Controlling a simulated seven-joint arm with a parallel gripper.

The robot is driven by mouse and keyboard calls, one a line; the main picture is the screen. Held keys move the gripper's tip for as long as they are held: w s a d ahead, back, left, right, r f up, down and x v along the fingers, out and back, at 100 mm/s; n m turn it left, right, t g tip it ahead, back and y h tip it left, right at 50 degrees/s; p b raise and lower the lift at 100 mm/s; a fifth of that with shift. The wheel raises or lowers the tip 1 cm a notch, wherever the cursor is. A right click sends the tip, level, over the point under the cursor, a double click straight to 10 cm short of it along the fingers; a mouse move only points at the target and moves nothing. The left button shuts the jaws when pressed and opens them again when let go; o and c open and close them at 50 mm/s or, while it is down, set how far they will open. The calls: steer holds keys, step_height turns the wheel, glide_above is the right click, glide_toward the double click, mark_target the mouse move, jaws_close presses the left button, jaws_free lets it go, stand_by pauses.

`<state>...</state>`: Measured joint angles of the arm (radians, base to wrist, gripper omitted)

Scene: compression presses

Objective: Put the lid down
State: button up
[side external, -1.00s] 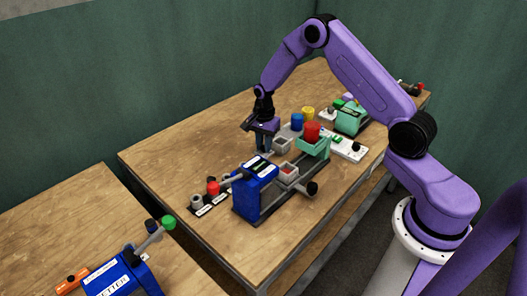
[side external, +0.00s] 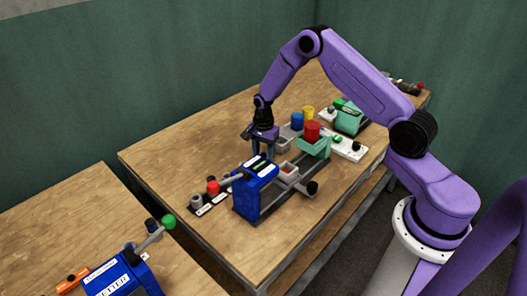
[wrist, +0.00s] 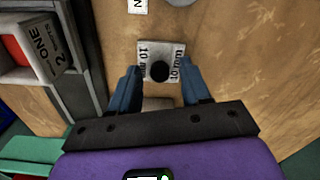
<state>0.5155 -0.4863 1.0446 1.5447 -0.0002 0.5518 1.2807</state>
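The lid (wrist: 148,48) is a pale square plate with a black knob (wrist: 159,71) and "10 mm" markings; I take this plate to be the lid. It shows in the wrist view, just beyond and between my fingertips. My gripper (wrist: 160,72) has its two blue fingers spread wide, one on each side of the knob, with clear gaps to it. In the side view my gripper (side external: 263,152) points down behind the blue press (side external: 254,188). The lid cannot be made out there, and whether its underside rests on anything is hidden.
The wooden table (side external: 175,150) is clear at left.

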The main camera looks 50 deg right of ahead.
mark_target(264, 154)
step_height(264, 154, up, 12)
steer(key=s+a+r+n, duration=0.6)
steer(key=a, duration=0.3)
steer(key=s+a+r+n, duration=0.3)
steer(key=s+a+n, duration=0.3)
steer(key=s, duration=0.3)
steer(key=s+d+r+n, duration=0.1)
steer(key=s+n, duration=0.6)
steer(key=s, duration=0.4)
steer(key=s+r+n, duration=0.2)
steer(key=s+n, duration=0.6)
steer(key=s, duration=0.4)
steer(key=shift+d+n, duration=0.3)
steer(key=shift+d, duration=0.1)
steer(key=shift+r, duration=0.1)
